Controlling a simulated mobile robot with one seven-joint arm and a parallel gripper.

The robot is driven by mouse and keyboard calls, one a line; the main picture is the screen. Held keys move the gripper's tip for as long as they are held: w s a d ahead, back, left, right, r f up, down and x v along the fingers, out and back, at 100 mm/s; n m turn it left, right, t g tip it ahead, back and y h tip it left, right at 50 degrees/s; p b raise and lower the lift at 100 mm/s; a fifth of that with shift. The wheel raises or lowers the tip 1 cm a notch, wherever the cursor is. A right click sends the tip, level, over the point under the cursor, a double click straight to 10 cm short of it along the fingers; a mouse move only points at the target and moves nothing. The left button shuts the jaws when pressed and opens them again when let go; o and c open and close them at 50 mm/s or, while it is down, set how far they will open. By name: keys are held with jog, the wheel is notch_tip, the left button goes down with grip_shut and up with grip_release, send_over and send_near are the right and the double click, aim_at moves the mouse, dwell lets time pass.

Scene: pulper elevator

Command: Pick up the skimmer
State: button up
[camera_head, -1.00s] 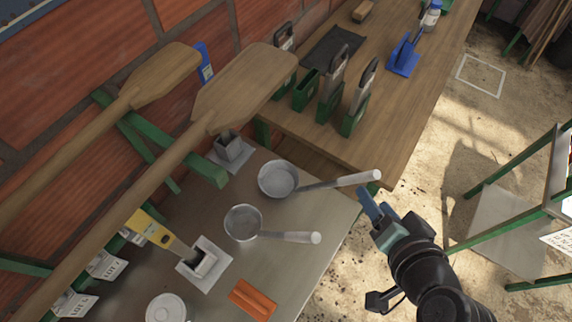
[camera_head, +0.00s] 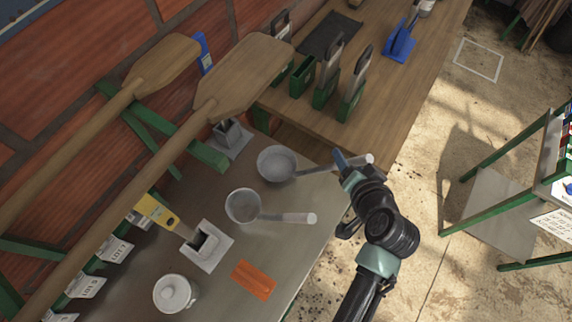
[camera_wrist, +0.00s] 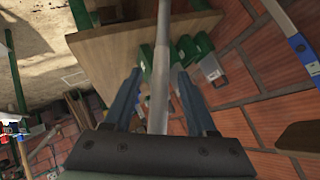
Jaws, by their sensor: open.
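Two round-bowled metal tools with long handles lie on the steel table; I cannot tell for certain which is the skimmer. The farther one (camera_head: 275,164) has a wide bowl and a handle reaching past the table's right edge. The nearer one (camera_head: 242,206) has a deeper-looking bowl and a shorter handle. My gripper (camera_head: 341,158) is open at the farther tool's handle, hiding part of it. In the wrist view a pale handle (camera_wrist: 161,60) runs between my two open fingers, apart from both; its depth is unclear.
The steel table (camera_head: 300,245) also bears an orange block (camera_head: 253,280), a lidded white pot (camera_head: 175,292) and square holders. Long wooden paddles (camera_head: 240,75) hang over its left side. A wooden table (camera_head: 385,95) with green holders stands behind. Open floor lies right.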

grip_shut()
dwell(0.3)
jog(key=shift+w+r, duration=0.1)
dwell(1.0)
